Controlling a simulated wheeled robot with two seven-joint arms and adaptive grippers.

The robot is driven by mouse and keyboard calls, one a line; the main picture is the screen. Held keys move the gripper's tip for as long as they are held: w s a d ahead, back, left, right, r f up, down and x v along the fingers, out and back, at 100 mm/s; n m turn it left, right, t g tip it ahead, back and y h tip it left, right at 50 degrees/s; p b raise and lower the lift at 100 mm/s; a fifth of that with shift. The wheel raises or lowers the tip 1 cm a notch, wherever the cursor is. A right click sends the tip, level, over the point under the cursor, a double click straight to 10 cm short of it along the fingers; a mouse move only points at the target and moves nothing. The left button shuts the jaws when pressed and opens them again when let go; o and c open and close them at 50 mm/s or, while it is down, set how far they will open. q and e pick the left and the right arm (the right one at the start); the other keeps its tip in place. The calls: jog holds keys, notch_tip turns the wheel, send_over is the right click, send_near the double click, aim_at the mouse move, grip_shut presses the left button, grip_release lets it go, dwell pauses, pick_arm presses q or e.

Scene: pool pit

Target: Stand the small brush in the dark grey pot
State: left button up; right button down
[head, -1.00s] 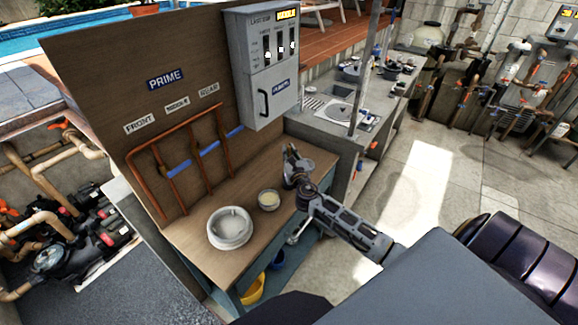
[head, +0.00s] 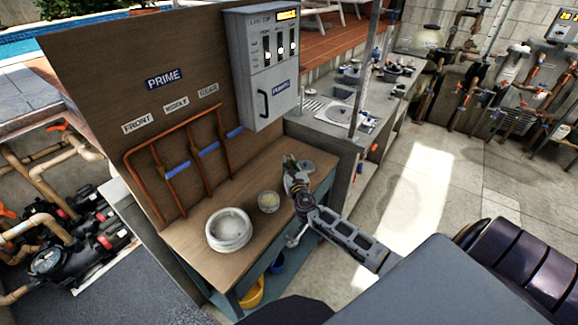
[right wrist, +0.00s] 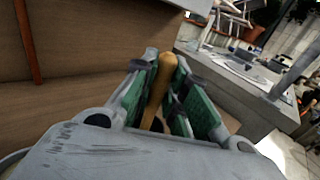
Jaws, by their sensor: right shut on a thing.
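My right gripper (head: 289,163) is over the right part of the wooden bench (head: 245,247), beside the small bowl. In the right wrist view, the gripper (right wrist: 165,98) is shut, its green pads on either side of a rounded wooden handle (right wrist: 164,72), which I take to be the small brush. The handle stands up between the pads, slightly tilted. Its lower end and any bristles are hidden by the gripper. My left gripper is not in view.
A backboard with copper pipes (head: 180,170) and a grey control box (head: 262,68) rise behind. A yellow bucket (head: 252,292) sits below.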

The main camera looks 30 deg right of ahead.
jog(key=shift+f, duration=0.1)
dwell(0.3)
jog(key=c, duration=1.4)
grip_release()
jog(key=shift+c, duration=0.2)
jog(key=v, duration=1.2)
jog(key=shift+b, duration=0.45)
jog(key=shift+s, duration=0.1)
